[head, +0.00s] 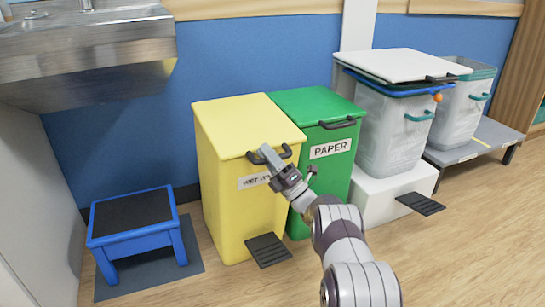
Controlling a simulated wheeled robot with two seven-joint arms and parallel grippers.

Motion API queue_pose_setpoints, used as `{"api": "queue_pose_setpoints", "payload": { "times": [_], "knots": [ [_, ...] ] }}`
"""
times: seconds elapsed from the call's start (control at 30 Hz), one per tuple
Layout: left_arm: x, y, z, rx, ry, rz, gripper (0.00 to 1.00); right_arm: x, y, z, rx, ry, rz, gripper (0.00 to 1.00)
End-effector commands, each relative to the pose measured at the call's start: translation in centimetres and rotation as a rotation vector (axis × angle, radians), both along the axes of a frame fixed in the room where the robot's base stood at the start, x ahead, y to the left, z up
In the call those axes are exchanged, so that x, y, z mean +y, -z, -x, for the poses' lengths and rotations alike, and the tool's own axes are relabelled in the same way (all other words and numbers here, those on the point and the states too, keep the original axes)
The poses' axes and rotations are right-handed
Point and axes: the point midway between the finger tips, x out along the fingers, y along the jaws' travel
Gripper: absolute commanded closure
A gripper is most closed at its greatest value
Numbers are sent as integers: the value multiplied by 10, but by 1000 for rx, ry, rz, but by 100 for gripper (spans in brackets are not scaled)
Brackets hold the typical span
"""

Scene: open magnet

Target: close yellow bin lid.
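The yellow bin (222,190) stands left of centre against the blue wall. Its yellow lid (238,118) lies flat on top and looks down, with no clear gap at the front. A dark handle (255,158) is on the lid's front edge, above a label that is partly hidden. My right gripper (270,155) reaches in from the lower right, with its grey fingers over the middle of this handle. Whether the fingers touch or grip the handle cannot be told. My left gripper is not in view.
A green paper bin (321,178) stands close on the right. Clear bins (389,135) stand farther right. A blue step stool (137,228) is at left, below a metal sink (85,50). A dark pedal (267,250) juts out at the yellow bin's foot. The wooden floor in front is clear.

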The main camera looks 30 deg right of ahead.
Motion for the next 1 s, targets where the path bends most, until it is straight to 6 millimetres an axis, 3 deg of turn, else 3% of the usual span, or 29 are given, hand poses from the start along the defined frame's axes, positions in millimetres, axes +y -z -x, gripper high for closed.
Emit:
{"api": "queue_pose_setpoints", "payload": {
  "times": [0.03,0.2,0.43,0.47,1.0],
  "knots": [
    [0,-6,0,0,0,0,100,-12,42,5,97,34,-22,56],
    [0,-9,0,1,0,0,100,-17,56,18,93,33,-21,56],
    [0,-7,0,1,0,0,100,-18,60,20,93,34,-21,56],
    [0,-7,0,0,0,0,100,-10,23,34,-60,-23,-8,56],
    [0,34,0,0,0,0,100,-26,60,42,-73,-30,-6,56]
  ]
}}
